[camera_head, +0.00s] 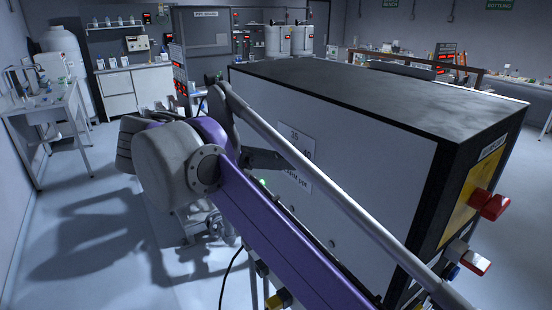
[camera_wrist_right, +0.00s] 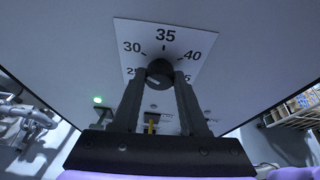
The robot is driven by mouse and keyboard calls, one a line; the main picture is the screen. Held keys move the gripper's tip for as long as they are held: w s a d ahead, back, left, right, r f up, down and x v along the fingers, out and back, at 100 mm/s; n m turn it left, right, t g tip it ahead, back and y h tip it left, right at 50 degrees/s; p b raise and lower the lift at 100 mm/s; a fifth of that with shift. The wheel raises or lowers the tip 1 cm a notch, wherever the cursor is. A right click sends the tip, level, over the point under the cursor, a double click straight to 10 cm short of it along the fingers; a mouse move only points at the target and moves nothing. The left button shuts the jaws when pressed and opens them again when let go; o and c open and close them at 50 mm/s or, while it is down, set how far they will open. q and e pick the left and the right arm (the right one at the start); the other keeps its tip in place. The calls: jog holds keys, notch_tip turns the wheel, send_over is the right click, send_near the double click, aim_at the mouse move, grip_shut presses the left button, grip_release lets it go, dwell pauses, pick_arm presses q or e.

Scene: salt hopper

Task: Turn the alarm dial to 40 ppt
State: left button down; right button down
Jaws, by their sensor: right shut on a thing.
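The alarm dial (camera_wrist_right: 160,68) is a round black knob on a white scale plate (camera_wrist_right: 185,38) with 25, 30, 35 and 40 readable. A label at the lower right is partly covered. My right gripper (camera_wrist_right: 160,76) is shut on the dial, one finger on each side. A small light mark shows on the knob's lower left, toward the 25 side; its exact reading is unclear. In the head view, the scale plate (camera_head: 296,140) shows on the cabinet side, partly behind my purple arm. My left gripper is not in view.
The large grey cabinet (camera_head: 340,110) with a black top fills the right of the head view. A green lamp (camera_wrist_right: 97,100) glows beside the dial. A bench (camera_head: 45,112) stands at left; open floor lies between.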

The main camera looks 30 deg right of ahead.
pick_arm(q)
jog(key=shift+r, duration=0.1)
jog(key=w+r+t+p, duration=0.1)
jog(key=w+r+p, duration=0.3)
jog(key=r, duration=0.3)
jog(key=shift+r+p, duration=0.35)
jog(key=shift+p, duration=0.3)
pick_arm(e)
jog(key=shift+s+f+m+t+h, duration=0.15)
jog(key=shift+m+t+h, duration=0.85)
jog(key=shift+m, duration=2.15)
jog(key=shift+f+m+t+h, duration=0.2)
jog(key=shift+m+t+h, duration=0.8)
jog(key=shift+m, duration=2.2)
jog(key=shift+s+f+m+t+h, duration=0.15)
jog(key=shift+m+t+h, duration=0.25)
jog(key=shift+m+t, duration=1.95)
jog(key=shift+m+g, duration=0.85)
jog(key=shift+m, duration=0.25)
jog(key=shift+c, duration=2.2)
grip_release()
